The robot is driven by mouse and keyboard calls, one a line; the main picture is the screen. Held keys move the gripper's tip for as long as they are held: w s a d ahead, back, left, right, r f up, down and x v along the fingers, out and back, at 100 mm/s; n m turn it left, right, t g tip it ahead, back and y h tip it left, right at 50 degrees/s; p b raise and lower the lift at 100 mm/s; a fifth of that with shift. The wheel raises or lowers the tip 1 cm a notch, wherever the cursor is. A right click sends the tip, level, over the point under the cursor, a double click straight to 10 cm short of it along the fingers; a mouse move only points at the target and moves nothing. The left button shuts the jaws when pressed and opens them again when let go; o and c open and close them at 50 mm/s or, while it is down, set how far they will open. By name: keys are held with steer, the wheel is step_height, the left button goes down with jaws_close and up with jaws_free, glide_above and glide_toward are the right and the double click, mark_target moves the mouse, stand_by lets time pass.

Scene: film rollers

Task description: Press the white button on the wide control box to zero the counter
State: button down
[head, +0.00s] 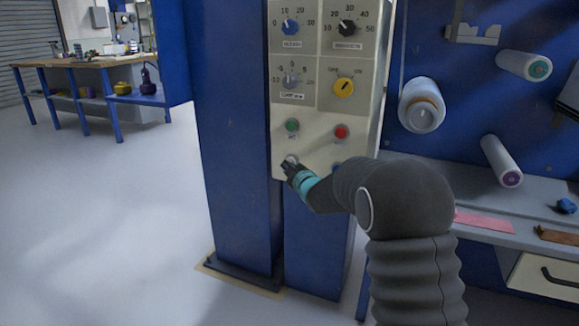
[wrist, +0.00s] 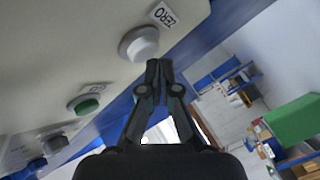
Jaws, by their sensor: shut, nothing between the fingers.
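The cream control box (head: 312,114) is fixed to a blue column in the head view. Its white button (wrist: 141,44) shows in the wrist view beside a label reading ZERO (wrist: 165,15). In the head view the white button (head: 290,159) is at the box's lower left, partly hidden by my gripper (head: 287,166). In the wrist view my gripper (wrist: 158,66) is shut and empty. Its fingertips lie close by the white button, overlapping its edge in the picture. I cannot tell whether they touch it.
A green button (head: 292,126) and a red button (head: 341,132) sit above the white one. A blue button (head: 337,167) is partly behind my arm. Several knobs fill the box's upper part. Film rollers (head: 422,104) hang at the right. The floor at left is clear.

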steer(key=shift+s+a, duration=0.1)
steer(key=shift+s, duration=0.15)
steer(key=shift+s+a+b, duration=0.3)
steer(key=shift+s+b, duration=0.45)
steer(key=shift+s, duration=0.05)
steer(key=shift+s+a+b, duration=0.25)
steer(key=shift+s+b, duration=0.5)
steer(key=shift+s, duration=0.05)
steer(key=shift+s+a+b, duration=0.3)
steer(key=shift+s+b, duration=0.45)
steer(key=shift+s, duration=0.05)
